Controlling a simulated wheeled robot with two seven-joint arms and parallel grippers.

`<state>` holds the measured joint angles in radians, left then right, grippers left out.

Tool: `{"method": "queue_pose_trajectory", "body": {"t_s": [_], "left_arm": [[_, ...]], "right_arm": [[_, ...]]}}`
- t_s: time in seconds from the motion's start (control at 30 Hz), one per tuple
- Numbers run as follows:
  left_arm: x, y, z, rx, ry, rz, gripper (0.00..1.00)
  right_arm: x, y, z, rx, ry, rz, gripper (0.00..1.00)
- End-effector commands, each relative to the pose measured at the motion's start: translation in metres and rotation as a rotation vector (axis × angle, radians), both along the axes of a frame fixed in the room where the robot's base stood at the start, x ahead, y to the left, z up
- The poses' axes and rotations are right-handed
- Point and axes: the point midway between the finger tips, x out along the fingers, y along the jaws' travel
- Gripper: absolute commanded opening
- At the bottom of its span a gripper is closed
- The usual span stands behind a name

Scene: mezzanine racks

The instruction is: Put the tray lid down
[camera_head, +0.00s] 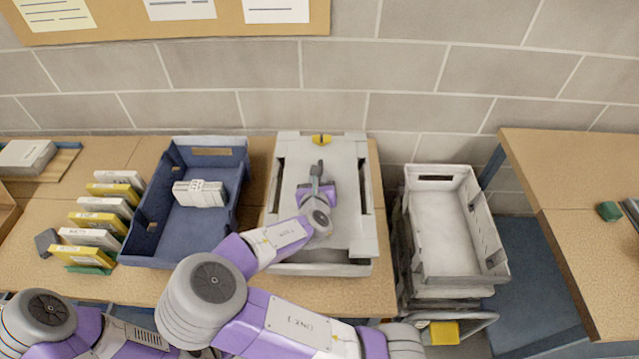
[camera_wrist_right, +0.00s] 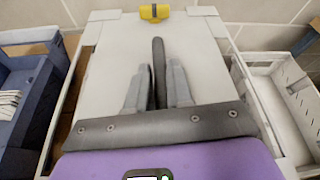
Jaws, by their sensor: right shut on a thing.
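The tray lid (camera_head: 345,222) is a flat, light grey panel with a dark upright grip bar (camera_wrist_right: 159,60) in its middle. It lies over a light grey tray (camera_head: 320,269) on the wooden table; I cannot tell whether it rests on the tray or hangs just above it. The lid also fills the middle of the right wrist view (camera_wrist_right: 205,65). My right gripper (camera_head: 317,172) is over the lid, its two fingers (camera_wrist_right: 155,85) shut on the grip bar. My left gripper is not in view; only my left arm shows at lower left.
A blue crate (camera_head: 139,229) holding a white bundle (camera_head: 200,193) stands left of the tray. Several white and yellow boxes (camera_head: 90,237) line up farther left. An empty pale crate (camera_head: 440,270) tops a stack at right. A block wall (camera_head: 420,60) stands behind.

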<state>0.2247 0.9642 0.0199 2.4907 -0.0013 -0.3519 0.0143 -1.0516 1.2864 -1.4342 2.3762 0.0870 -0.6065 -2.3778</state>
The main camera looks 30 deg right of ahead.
Motion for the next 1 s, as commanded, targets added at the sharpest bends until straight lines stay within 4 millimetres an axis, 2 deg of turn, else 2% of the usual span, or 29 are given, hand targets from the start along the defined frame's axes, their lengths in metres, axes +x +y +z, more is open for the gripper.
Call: {"method": "queue_pose_trajectory", "body": {"t_s": [0.07, 0.3, 0.8, 0.83, 1.0], "left_arm": [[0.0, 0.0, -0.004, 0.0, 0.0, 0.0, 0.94], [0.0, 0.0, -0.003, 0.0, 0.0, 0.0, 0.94], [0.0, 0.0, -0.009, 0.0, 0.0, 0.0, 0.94], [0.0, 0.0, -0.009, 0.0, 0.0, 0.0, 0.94], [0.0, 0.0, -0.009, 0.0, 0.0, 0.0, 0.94]], "right_arm": [[0.0, 0.0, -0.009, -0.001, -0.001, -0.001, 0.0], [0.0, 0.0, -0.008, -0.001, -0.003, 0.0, 0.0], [0.0, 0.0, -0.02, 0.0, -0.003, 0.001, 0.0], [0.0, 0.0, -0.021, 0.0, 0.0, 0.0, 0.22], [0.0, 0.0, -0.021, 0.0, 0.0, 0.0, 0.46]]}}
